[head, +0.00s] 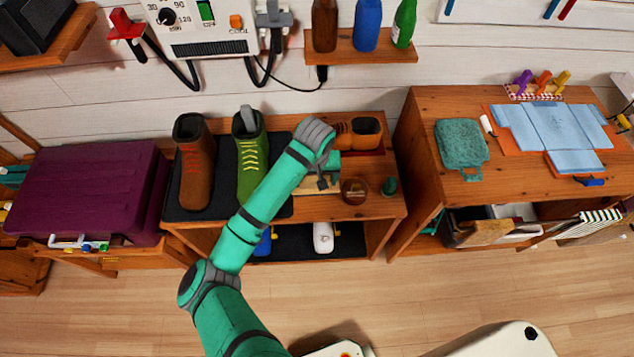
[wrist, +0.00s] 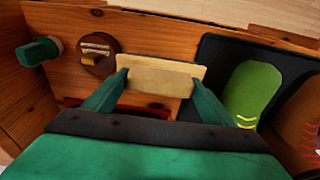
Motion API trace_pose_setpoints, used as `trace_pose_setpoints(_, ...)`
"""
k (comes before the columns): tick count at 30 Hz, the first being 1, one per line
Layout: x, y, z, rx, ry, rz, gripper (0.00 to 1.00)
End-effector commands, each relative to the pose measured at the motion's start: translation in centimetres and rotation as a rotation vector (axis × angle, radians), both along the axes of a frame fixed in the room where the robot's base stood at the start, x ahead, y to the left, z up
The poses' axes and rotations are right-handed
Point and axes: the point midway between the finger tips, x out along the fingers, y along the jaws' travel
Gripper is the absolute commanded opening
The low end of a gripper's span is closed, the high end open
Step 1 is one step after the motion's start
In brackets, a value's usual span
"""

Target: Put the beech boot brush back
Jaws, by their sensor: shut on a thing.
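The beech boot brush is a pale wooden block (wrist: 152,80) in the wrist view, lying crosswise between the green fingers. My gripper (wrist: 160,84) is shut on it, one finger at each side. The brush is over or close to the wooden bench top (wrist: 150,20); I cannot tell whether it touches. In the head view my arm partly hides the gripper (head: 322,180) and brush, which are right of the green boot (head: 250,155). A round brown tin (wrist: 98,54), also in the head view (head: 354,191), and a small green bottle (wrist: 40,52) stand beside the brush.
A brown boot (head: 192,165) and the green boot stand on a dark mat (head: 217,200). A short brown shoe (head: 360,131) is behind my gripper. A table (head: 470,185) with folded blue cloth stands right; a purple case (head: 95,190) lies left.

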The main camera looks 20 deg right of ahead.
Motion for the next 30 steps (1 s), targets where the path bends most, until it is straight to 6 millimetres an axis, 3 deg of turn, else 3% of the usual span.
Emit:
trace_pose_setpoints(8, 1.2, -0.9, -1.8, 0.000, 0.001, 0.000, 0.57)
trace_pose_setpoints(15, 1.3, -0.9, -4.7, 0.000, 0.000, 0.000, 0.57)
trace_pose_setpoints(28, 1.4, -0.6, -5.2, -0.002, 0.001, 0.007, 0.57)
trace_pose_setpoints(29, 1.4, -0.5, -5.2, -0.001, -0.001, 0.008, 0.85)
trace_pose_setpoints(30, 1.4, -0.5, -5.2, -0.001, -0.001, 0.009, 0.94)
